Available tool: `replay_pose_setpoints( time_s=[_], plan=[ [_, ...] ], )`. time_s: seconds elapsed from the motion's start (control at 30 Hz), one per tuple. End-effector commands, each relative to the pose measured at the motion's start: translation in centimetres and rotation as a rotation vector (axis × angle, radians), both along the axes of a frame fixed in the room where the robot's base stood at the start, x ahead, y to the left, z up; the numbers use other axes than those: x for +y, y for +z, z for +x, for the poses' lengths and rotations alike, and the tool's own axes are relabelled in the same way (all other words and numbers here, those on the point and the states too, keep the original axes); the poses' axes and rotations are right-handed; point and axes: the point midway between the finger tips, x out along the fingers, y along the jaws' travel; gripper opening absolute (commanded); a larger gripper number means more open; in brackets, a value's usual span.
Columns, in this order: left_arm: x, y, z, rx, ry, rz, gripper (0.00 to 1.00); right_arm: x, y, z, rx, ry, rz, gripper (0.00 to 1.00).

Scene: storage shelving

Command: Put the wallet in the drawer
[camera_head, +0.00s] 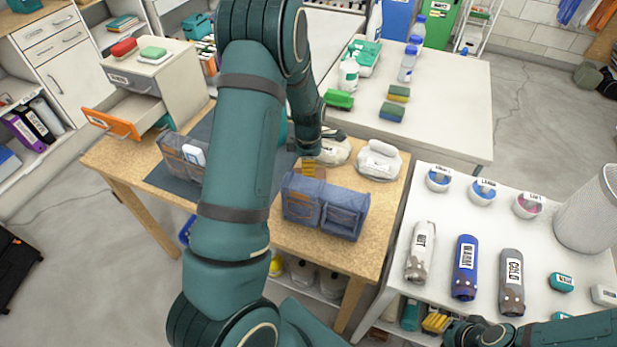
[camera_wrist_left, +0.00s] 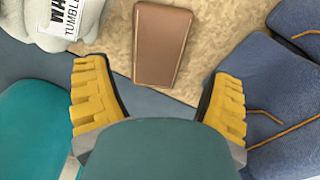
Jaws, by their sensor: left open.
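The wallet (camera_wrist_left: 162,45), a flat brown rounded rectangle, lies on the speckled wooden table in the left wrist view. It is just beyond and between my left fingertips, not touching them. The drawer (camera_head: 112,122), with an orange front, is pulled out of the small cabinet at the left back. My right gripper (camera_head: 437,322) is low at the right; its jaw opening is unclear.
A blue denim bag (camera_head: 325,206) stands close to the left gripper, on its near side. White wrapped bundles (camera_head: 379,161) lie to its right. Red and green items (camera_head: 153,55) lie on the cabinet top (camera_head: 178,68).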

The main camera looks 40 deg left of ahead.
Motion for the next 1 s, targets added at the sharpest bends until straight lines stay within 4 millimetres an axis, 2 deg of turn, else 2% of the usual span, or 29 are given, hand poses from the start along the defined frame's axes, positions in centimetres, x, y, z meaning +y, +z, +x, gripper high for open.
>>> replay_pose_setpoints(
  time_s=[0.2, 0.3, 0.53, 0.57, 0.7, 0.73, 1.0],
  plan=[
    [0.2, -3.3, 0.1, 0.004, 0.001, 0.0, 0.83, 0.0, -0.9, -0.2, 0.006, 0.004, 0.002, 0.42],
    [0.1, -4.3, 0.1, 0.003, 0.0, -0.001, 0.83, 0.1, -1.0, -0.3, 0.007, 0.006, 0.002, 0.42],
    [0.1, -4.4, 0.2, 0.0, 0.0, 0.0, 0.83, 0.1, -1.0, -0.3, 0.007, 0.006, 0.002, 0.42],
    [0.1, -4.4, 0.2, 0.0, 0.0, 0.0, 0.79, 0.1, -1.0, -0.3, 0.007, 0.006, 0.002, 0.42],
    [0.1, -4.4, 0.2, 0.001, 0.0, -0.001, 0.3, 0.1, -1.0, -0.3, 0.007, 0.006, 0.002, 0.42],
    [0.1, -4.4, 0.2, 0.001, 0.0, 0.0, 0.25, 0.1, -1.0, -0.3, 0.007, 0.006, 0.002, 0.42],
    [0.1, -4.4, 0.2, 0.001, 0.0, 0.0, 0.2, 0.1, -1.0, -0.3, 0.007, 0.006, 0.002, 0.42]
  ],
)
